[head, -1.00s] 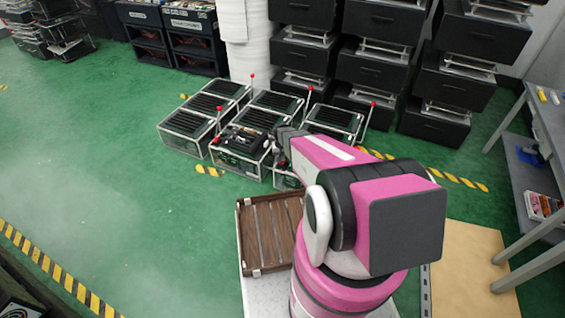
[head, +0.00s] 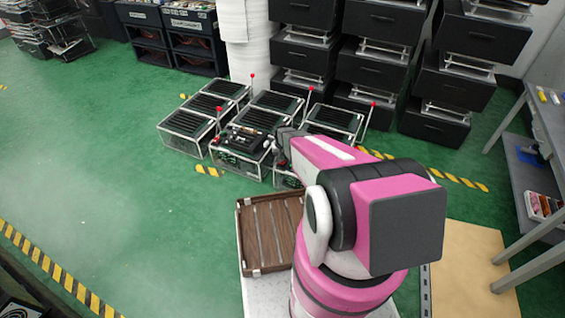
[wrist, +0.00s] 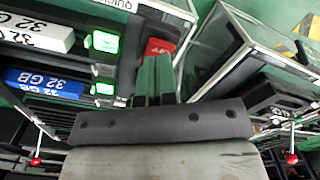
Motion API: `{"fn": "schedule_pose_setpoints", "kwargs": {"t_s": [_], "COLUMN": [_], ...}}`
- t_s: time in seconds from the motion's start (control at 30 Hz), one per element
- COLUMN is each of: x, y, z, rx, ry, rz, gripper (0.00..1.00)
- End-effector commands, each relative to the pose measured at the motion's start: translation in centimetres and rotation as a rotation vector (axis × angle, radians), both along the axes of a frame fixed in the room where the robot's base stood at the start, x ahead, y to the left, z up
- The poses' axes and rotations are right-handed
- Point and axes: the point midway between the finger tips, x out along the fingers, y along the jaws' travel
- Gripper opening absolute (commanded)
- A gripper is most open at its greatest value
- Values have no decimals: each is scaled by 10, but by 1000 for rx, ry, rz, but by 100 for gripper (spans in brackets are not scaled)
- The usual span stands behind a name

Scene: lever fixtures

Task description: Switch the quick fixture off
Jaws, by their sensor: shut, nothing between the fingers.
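The fixture whose label begins "quick" (wrist: 118,4) fills the upper left of the wrist view. It holds a white and a blue "32 GB" module beside lit green panels. In the head view, a glass-sided fixture with items on top (head: 240,146) seems to be the same one. My gripper (wrist: 153,75) is shut and empty, its fingers pointing in beside this fixture; whether they touch it is unclear. It also shows in the head view (head: 282,140), at the fixture's right side. A red part (wrist: 158,47) lies beyond the fingertips. I cannot make out this fixture's own lever.
Other fixtures stand close around, with upright red-ball levers (head: 219,109) (head: 311,88) (head: 373,103). A glass box (wrist: 245,60) is right of my fingers. A wooden crate (head: 243,235) is nearer. Drawer stacks stand behind; green floor at left is clear.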

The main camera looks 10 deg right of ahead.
Motion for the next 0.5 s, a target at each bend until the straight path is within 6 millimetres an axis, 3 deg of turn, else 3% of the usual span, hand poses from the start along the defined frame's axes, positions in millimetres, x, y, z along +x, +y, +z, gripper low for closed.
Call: {"fn": "schedule_pose_setpoints", "kwargs": {"t_s": [0.5], "x": [0], "y": [0], "z": [-7], "rx": [0], "ry": [0], "rz": [0], "gripper": [0]}}
